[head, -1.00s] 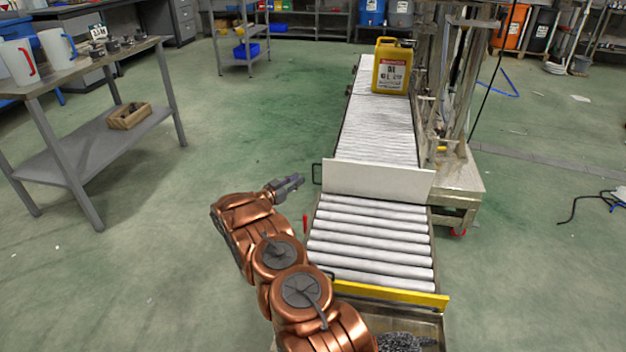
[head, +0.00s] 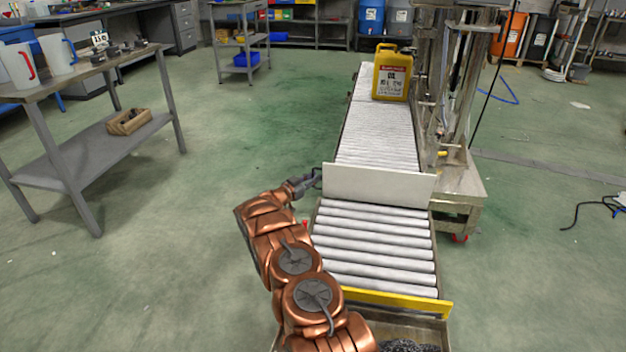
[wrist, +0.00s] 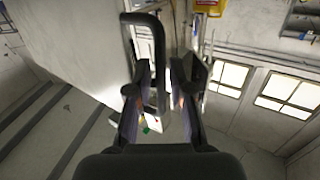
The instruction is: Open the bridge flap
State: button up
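The bridge flap (head: 378,186) is a pale upright panel standing across the roller conveyor. A black loop handle (head: 316,176) juts from its left end. My gripper (head: 312,181) is at this handle. In the wrist view the two dark fingers (wrist: 157,95) are apart, and one bar of the black handle (wrist: 158,50) runs between them. I see no clear contact by both fingers. The pale flap (wrist: 85,45) fills the upper left of the wrist view. The fingertips are small and partly hidden in the head view.
White rollers lie behind and in front of the flap. A yellow jerrycan (head: 392,72) stands on the far section. A yellow bar (head: 395,302) crosses the near end. A metal frame (head: 455,110) stands at right. The floor left of the conveyor is clear up to the workbench (head: 90,75).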

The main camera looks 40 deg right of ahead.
grip_shut()
dwell(0.3)
jog(key=shift+s+d+r, duration=0.1)
jog(key=shift+r, duration=0.05)
